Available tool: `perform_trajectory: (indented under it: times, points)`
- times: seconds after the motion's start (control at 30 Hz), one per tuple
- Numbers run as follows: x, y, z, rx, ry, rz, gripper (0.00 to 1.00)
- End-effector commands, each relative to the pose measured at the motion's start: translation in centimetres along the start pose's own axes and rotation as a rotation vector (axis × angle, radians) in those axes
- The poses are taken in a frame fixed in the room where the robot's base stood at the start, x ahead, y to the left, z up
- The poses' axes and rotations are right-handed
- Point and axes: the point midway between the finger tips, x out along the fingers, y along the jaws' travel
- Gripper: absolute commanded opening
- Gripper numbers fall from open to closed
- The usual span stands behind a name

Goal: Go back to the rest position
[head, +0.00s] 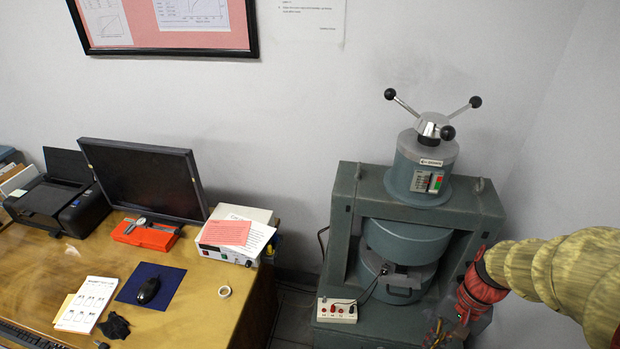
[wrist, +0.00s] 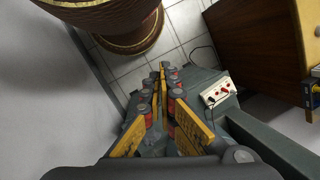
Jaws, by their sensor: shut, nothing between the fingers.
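My gripper (wrist: 163,68) points away from the wrist camera, and its yellow and red fingers come together at the tips with nothing between them. In the head view my arm comes in from the right edge and ends in a red and black wrist, with the gripper (head: 438,334) low beside the right side of the green-grey magnet (head: 345,215). The fingers are small and partly cut by the lower edge there. The magnet has a three-armed handle with black knobs on top. I cannot tell whether the gripper touches the magnet.
A white box with red sockets (head: 337,310) sits on the magnet's base; it also shows in the wrist view (wrist: 216,92). A wooden desk (head: 190,318) on the left holds a monitor (head: 145,180), a white instrument (head: 235,233) and a mouse. Walls stand close behind and right of the magnet.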

Motion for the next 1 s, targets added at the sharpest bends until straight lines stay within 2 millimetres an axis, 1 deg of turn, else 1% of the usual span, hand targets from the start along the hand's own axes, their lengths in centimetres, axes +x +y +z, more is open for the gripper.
perform_trajectory:
  times: [0.03,0.17,0.3,0.43,0.6,0.7,0.77,1.0]
  points:
    - [-1.5,-0.5,0.5,-0.081,0.062,0.026,0.0]
    - [-4.7,-1.6,1.9,-0.252,0.201,0.085,0.0]
    - [-8.1,-3.2,3.8,-0.401,0.348,0.121,0.0]
    - [-11.0,-5.0,6.1,-0.521,0.474,0.118,0.0]
    - [-14.4,-7.7,9.2,-0.639,0.608,0.065,0.0]
    - [-15.3,-8.7,10.4,-0.692,0.647,0.042,0.0]
    - [-15.4,-9.1,10.8,-0.71,0.65,0.037,0.0]
    - [-15.3,-9.4,11.0,-0.722,0.647,0.036,0.0]
